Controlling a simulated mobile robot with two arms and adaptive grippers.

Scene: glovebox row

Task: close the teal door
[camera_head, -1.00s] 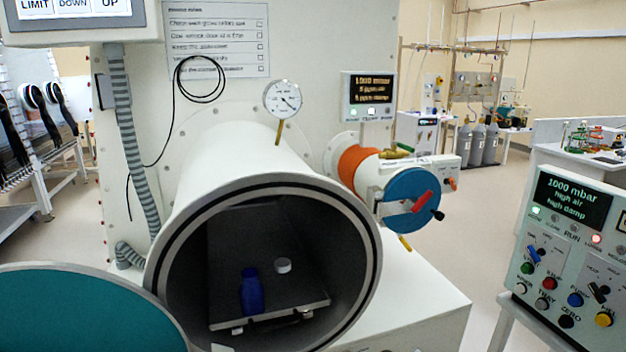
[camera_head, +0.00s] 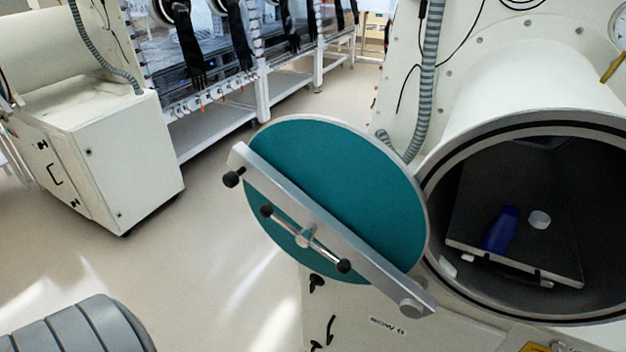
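The teal door (camera_head: 350,180) is a round disc with a pale rim, standing swung open to the left of the large white chamber (camera_head: 540,110). A grey metal bar (camera_head: 335,232) crosses its face, with a spindle handle (camera_head: 305,236) and black knobs (camera_head: 233,178). The bar's lower right end is by the chamber mouth. The round chamber opening (camera_head: 437,190) is uncovered. Inside, a dark tray (camera_head: 470,243) holds a blue bottle (camera_head: 501,230) and a small white round item (camera_head: 540,219). Neither gripper shows in the head view.
A white cabinet (camera_head: 120,160) stands at the left. Glovebox stands with black gloves (camera_head: 198,45) line the back. A grey corrugated hose (camera_head: 426,95) hangs beside the chamber. Open floor (camera_head: 205,240) lies left of the door. A grey ribbed shape (camera_head: 85,328) is at the lower left.

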